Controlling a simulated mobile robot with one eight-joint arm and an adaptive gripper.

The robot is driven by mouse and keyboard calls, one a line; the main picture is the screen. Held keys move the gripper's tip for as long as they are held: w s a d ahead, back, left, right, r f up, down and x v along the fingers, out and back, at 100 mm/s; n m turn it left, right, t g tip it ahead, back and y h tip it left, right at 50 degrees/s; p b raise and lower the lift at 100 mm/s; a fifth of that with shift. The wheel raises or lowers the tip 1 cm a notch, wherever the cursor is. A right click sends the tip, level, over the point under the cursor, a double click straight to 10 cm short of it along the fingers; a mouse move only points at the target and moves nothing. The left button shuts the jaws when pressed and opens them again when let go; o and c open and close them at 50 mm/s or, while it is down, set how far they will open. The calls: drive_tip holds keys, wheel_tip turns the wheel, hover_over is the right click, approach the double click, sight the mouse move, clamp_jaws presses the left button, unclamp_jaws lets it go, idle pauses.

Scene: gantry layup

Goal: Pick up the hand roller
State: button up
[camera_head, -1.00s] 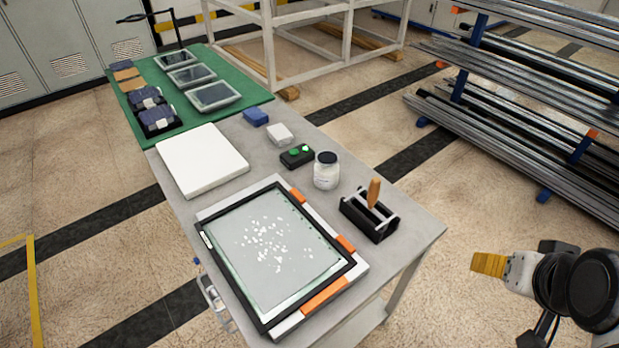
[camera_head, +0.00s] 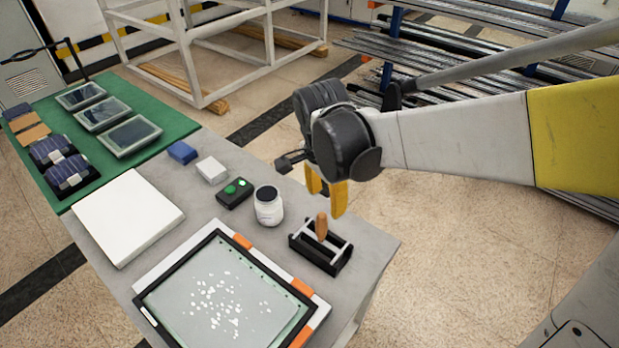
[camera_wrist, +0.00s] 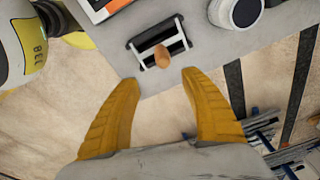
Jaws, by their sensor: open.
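The hand roller shows its orange-brown wooden handle (camera_head: 321,226) standing upright in a black holder (camera_head: 320,262) with light bars, near the right edge of the grey table. The roller's lower part is hidden in the holder. In the wrist view the handle (camera_wrist: 162,57) points toward the camera, above the gap between my fingers, with the holder (camera_wrist: 140,62) around its base. My gripper (camera_head: 327,198) has yellow fingers, spread apart and empty. It hangs above and behind the holder in the head view, apart from the handle. It also shows in the wrist view (camera_wrist: 163,80).
A white jar (camera_head: 268,208) stands left of the holder, beside a black box with green buttons (camera_head: 235,193). A framed glass panel with white flecks (camera_head: 225,300) lies in front. A white slab (camera_head: 128,215) and a green mat (camera_head: 165,123) are farther left. Floor is open right of the table.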

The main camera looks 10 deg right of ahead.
sight(323, 226)
drive_tip(key=shift+w+a+f+m, duration=0.35)
drive_tip(key=shift+a+f+m, duration=0.2)
drive_tip(key=shift+f+m, duration=0.15)
drive_tip(key=f+b, duration=0.1)
drive_tip(key=f, duration=0.2)
drive_tip(key=f+b, duration=0.2)
drive_tip(key=f, duration=0.2)
drive_tip(key=d+f+b, duration=0.1)
drive_tip(key=f, duration=0.3)
drive_tip(key=shift+w+b, duration=0.3)
drive_tip(key=shift+b, duration=0.1)
drive_tip(key=shift+r, duration=0.15)
drive_tip(key=shift+c, duration=0.2)
clamp_jaws()
